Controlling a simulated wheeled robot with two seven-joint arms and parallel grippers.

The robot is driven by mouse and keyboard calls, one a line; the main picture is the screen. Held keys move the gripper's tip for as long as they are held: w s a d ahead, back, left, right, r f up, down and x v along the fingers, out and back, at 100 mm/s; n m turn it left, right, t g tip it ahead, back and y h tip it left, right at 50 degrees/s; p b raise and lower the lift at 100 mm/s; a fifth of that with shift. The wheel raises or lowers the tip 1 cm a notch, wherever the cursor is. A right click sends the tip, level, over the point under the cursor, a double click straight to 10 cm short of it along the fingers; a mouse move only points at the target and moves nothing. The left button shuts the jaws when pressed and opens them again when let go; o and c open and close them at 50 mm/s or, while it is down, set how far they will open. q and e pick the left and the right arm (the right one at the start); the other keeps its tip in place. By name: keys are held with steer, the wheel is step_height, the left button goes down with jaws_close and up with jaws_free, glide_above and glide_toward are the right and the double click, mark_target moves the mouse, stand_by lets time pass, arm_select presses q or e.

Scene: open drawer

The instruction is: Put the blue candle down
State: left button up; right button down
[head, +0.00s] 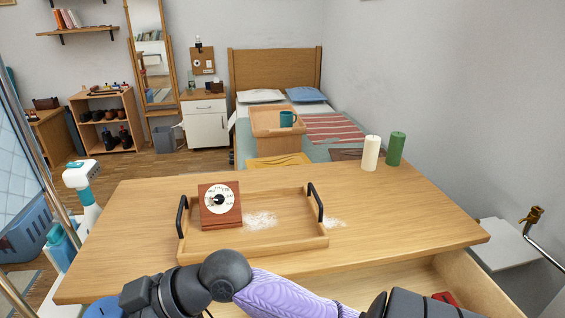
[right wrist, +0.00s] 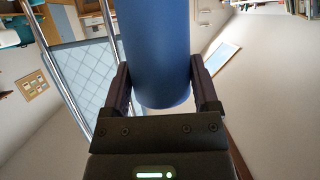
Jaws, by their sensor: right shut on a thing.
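The blue candle (right wrist: 157,50) fills the top middle of the right wrist view, between the two dark fingers of my right gripper (right wrist: 160,78), which is shut on it. In the head view my right arm reaches across the bottom to the left, and a piece of blue (head: 102,310), seemingly the candle, shows at the lower left edge, off the table's front. A white candle (head: 370,153) and a green candle (head: 396,149) stand upright at the table's back right. My left gripper is out of view.
A wooden tray (head: 285,246) with black handles stands on the table (head: 400,215), holding a brown timer (head: 220,205) and white powder. More powder (head: 335,222) lies right of it. An open drawer (head: 465,283) with a red item is below right. The table's right part is clear.

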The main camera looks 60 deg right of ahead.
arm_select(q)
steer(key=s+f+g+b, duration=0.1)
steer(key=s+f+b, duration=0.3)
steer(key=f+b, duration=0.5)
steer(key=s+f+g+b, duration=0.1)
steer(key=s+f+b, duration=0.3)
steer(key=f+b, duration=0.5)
arm_select(e)
steer(key=w+f, duration=0.2)
steer(key=f, duration=0.6)
steer(key=w+a+f+m+t+h, duration=0.1)
steer(key=w+f, duration=0.1)
steer(key=f, duration=0.7)
steer(key=w+f+m+h, duration=0.1)
steer(key=w+f, duration=0.1)
steer(key=f, duration=0.7)
steer(key=shift+w+a, duration=0.25)
steer(key=shift+a, duration=0.05)
steer(key=shift+r+t, duration=0.3)
steer(key=shift+r, duration=0.05)
steer(key=shift+c, duration=1.2)
jaws_free()
steer(key=shift+o, duration=1.2)
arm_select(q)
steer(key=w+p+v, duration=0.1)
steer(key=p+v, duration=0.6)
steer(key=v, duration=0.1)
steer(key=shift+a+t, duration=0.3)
arm_select(e)
steer(key=v, duration=1.2)
